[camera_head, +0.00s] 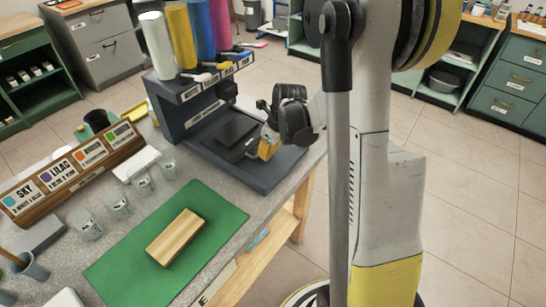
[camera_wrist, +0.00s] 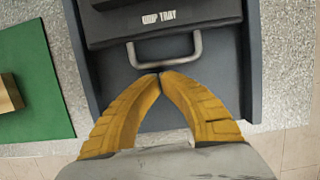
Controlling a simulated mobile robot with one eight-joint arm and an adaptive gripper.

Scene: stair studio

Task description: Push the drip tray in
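The drip tray (camera_head: 232,132) is a dark slab on the base of the dispenser stand. In the wrist view its front edge (camera_wrist: 108,30) bears the label "DRIP TRAY", and a grey U-shaped handle (camera_wrist: 165,62) sticks out toward me. My gripper (camera_wrist: 160,74) has its two yellow fingers together at the tips, just in front of the handle's bar. I see nothing between the tips; whether they touch the handle I cannot tell. In the head view my gripper (camera_head: 262,152) is low over the base, at the tray's front. The tray's rear lies under the stand's upper part.
The dark stand (camera_head: 172,112) carries several coloured tubes. A green mat (camera_head: 215,225) with a wooden block (camera_head: 174,237) lies in front, and several small cups (camera_head: 117,205) stand left. The stand's base (camera_head: 275,180) is clear around my gripper. The table's edge is close at right.

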